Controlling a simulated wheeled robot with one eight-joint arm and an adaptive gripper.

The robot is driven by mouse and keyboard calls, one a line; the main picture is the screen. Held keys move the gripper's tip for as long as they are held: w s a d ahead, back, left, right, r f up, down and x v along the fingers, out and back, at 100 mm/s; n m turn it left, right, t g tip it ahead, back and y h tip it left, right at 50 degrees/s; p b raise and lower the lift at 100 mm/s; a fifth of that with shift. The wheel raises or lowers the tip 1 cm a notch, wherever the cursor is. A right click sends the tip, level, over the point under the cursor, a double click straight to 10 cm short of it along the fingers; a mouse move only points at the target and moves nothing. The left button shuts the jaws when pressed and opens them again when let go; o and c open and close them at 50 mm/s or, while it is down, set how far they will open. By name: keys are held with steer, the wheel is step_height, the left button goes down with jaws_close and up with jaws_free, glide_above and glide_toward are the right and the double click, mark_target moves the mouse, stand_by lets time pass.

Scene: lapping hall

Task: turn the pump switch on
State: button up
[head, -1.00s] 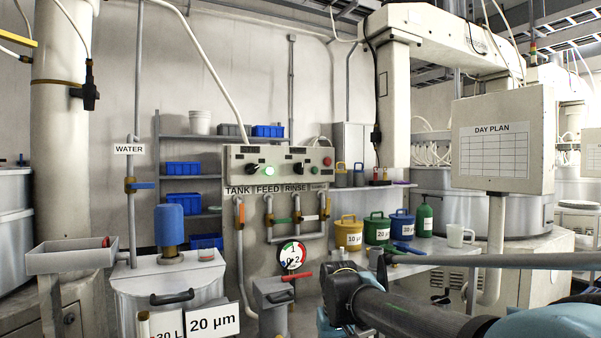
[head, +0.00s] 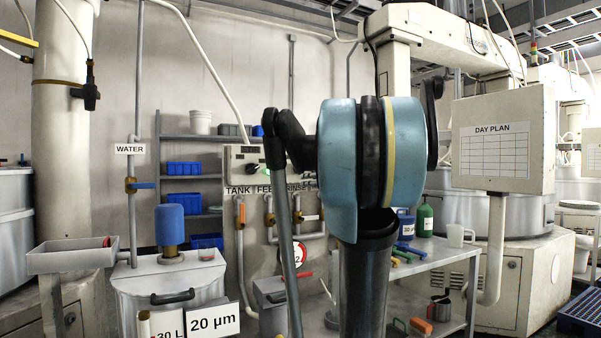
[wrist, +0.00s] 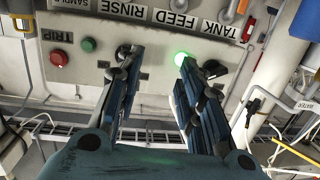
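The beige control panel (head: 236,158) is partly hidden behind my raised arm in the head view. The wrist view shows the panel (wrist: 150,78) upside down, with a black rotary switch (wrist: 213,69) beside a lit green lamp (wrist: 181,58). A second black rotary switch (wrist: 123,52) sits farther left, near a green button (wrist: 88,45) and a red button (wrist: 59,57). No pump label is readable. My gripper (wrist: 158,60) is open and empty before the panel, its fingers spread wide. The right finger overlaps the lamp and reaches close to the first switch; contact cannot be told.
Labelled TANK, FEED and RINSE pipes with an orange-handled valve (head: 240,212) run below the panel. A tank with a blue motor (head: 169,225) stands to the left. A bench (head: 440,258) with cans and a green bottle (head: 425,220) is to the right.

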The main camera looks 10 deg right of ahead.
mark_target(302, 168)
steer(key=w+d+r+t+h, duration=0.1)
steer(key=w+d+r+t, duration=0.1)
steer(key=w+d+r, duration=0.2)
steer(key=shift+m, duration=0.3)
steer(key=x, duration=1.6)
steer(key=shift+w+a+f, duration=0.1)
steer(key=shift+w, duration=0.05)
jaws_close()
